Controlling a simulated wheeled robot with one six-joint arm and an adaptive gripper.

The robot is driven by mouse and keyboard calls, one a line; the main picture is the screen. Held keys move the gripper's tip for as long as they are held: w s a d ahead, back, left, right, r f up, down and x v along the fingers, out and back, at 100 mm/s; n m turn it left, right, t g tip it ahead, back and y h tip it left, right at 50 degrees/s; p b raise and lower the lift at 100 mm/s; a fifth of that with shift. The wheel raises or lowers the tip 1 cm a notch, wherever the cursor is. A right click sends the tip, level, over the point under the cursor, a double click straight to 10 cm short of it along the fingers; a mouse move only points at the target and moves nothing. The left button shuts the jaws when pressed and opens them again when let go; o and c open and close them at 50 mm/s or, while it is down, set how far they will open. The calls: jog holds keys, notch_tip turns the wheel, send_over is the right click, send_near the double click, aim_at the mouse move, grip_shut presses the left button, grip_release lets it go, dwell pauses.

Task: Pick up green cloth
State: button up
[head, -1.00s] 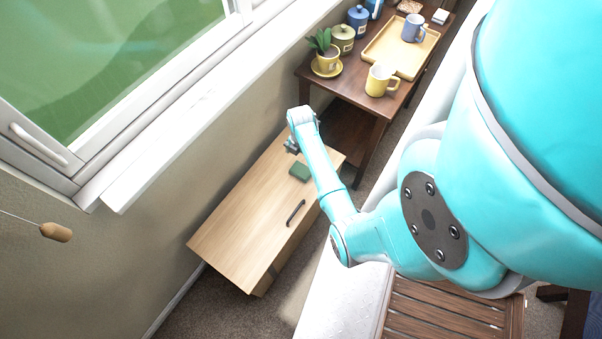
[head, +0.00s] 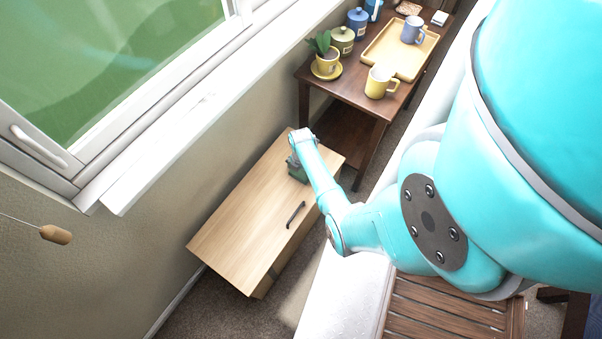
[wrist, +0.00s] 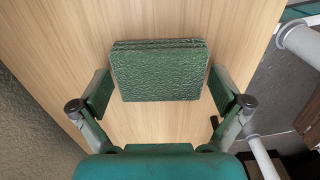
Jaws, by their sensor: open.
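The green cloth (wrist: 158,72) is a folded, textured square lying on the light wooden cabinet top. In the wrist view it lies between and slightly ahead of my gripper's two fingers. My gripper (wrist: 162,95) is open, with one finger on each side of the cloth and a small gap on both sides. In the head view my gripper (head: 294,164) is over the cloth (head: 298,174), which is mostly hidden beneath it.
The wooden cabinet (head: 240,215) has a dark handle (head: 296,214) and stands along the wall by the window. A dark wooden table (head: 345,88) beside it carries a yellow mug (head: 378,82), a tray (head: 388,62) and a potted plant (head: 325,55). The cabinet's near part is clear.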

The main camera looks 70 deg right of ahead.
jog(key=shift+f, duration=0.1)
jog(key=c, duration=0.7)
